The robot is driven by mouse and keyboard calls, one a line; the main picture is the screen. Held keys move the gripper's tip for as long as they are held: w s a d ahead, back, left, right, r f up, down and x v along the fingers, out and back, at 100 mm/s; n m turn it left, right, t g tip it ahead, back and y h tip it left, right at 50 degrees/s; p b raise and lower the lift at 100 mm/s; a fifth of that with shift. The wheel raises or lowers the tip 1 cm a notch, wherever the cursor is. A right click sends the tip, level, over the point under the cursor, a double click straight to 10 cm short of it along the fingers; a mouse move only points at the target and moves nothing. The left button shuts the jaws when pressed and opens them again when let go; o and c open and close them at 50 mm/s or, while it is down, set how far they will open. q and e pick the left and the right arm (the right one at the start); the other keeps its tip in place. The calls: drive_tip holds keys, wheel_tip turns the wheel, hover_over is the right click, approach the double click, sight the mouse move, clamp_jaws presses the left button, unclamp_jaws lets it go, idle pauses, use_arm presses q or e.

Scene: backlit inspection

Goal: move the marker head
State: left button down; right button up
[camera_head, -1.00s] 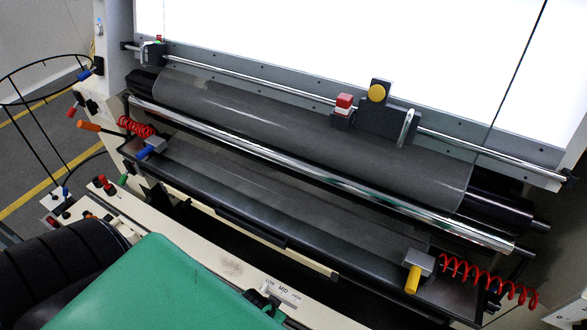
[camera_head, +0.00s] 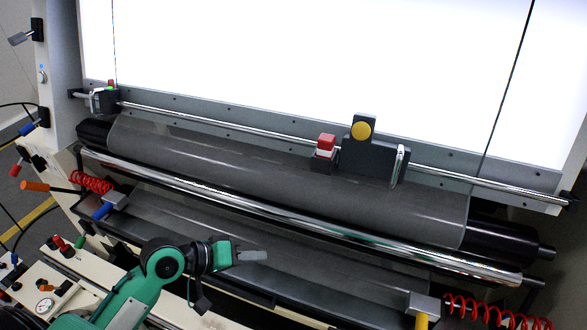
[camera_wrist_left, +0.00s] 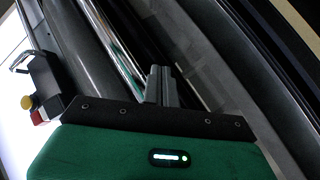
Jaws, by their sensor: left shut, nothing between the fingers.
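The marker head (camera_head: 368,158) is a dark block on the chrome rail, right of centre in the head view. My left gripper (camera_head: 262,255) is shut and empty. It is in front of the chrome roller, below and left of the marker head and well apart from it. Its closed fingers show in the wrist view (camera_wrist_left: 161,86). My right gripper is not in view.
The chrome rail (camera_head: 230,127) runs below the bright panel (camera_head: 300,60), with a small end block (camera_head: 104,101) at left. A dark roll (camera_head: 280,185) and chrome roller (camera_head: 290,215) lie between gripper and rail. Tools on red coils (camera_head: 92,182) sit at both ends.

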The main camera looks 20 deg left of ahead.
use_arm(q)
drive_tip(key=w+a+r+n+t+h, duration=0.2)
drive_tip(key=w+a+r+n, duration=0.1)
drive_tip(key=r, duration=0.5)
drive_tip(key=w+a+r+n+t+h, duration=0.2)
drive_tip(key=w+a+r+n, duration=0.15)
drive_tip(key=r, duration=0.45)
drive_tip(key=shift+m, duration=0.35)
drive_tip(key=p+x, duration=0.2)
drive_tip(key=x, duration=0.1)
drive_tip(key=p+x, duration=0.1)
drive_tip(key=x, duration=0.3)
drive_tip(key=p+x, duration=0.2)
drive_tip(key=x, duration=0.2)
drive_tip(key=shift+s+r+p, duration=0.15)
drive_tip(key=shift+r+p, duration=0.1)
drive_tip(key=shift+p, duration=0.1)
drive_tip(key=shift+d+f+p, duration=0.15)
drive_tip(key=shift+d+p, duration=0.55)
drive_tip(key=shift+d, duration=0.45)
drive_tip(key=shift+s+d+f+p, duration=0.1)
drive_tip(key=shift+d+p, duration=0.1)
drive_tip(key=shift+d, duration=0.15)
drive_tip(key=shift+s+d+p, duration=0.1)
drive_tip(key=shift+d+p, duration=0.05)
drive_tip(key=shift+d, duration=0.15)
drive_tip(key=shift+w+d+f, duration=0.1)
drive_tip(key=shift+d+f, duration=0.05)
drive_tip(key=shift+d, duration=0.05)
